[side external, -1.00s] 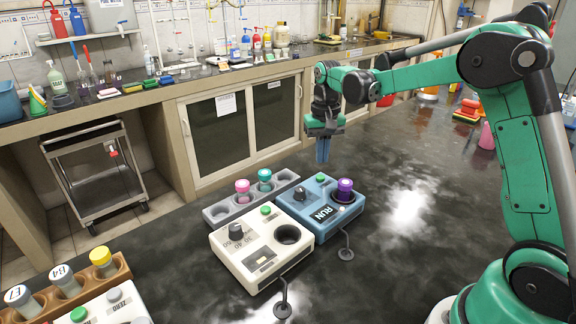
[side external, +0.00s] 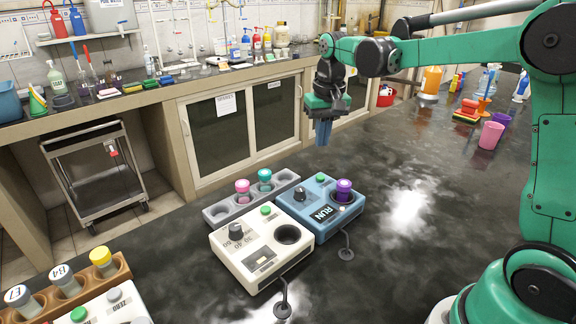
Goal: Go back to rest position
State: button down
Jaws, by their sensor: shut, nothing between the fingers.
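My gripper (side external: 323,134) hangs in the air, pointing down, with its blue fingers together and nothing between them. It is above and behind the blue RUN device (side external: 312,188), clear of it. A purple-capped vial (side external: 343,188) stands in the well at the right of that device. The white device (side external: 262,262) is beside it at the left, with a knob, a green button and an empty dark well. A grey rack (side external: 224,211) behind them holds a pink-capped vial (side external: 242,187) and a teal-capped vial (side external: 265,177).
A wooden rack (side external: 122,266) with several labelled vials stands at the front left. Pink and purple cups (side external: 490,136) and colored blocks (side external: 466,112) are at the back right. The back counter (side external: 165,92) carries many bottles. The dark tabletop right of the devices is clear.

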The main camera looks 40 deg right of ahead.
jog(key=s+a+n+t, duration=0.5)
jog(key=s+a, duration=0.3)
jog(key=s, duration=0.3)
jog(key=shift+s+a+f+t, duration=0.15)
jog(key=shift+a+f+t, duration=0.25)
jog(key=shift+f+t, duration=0.1)
dwell(6.4)
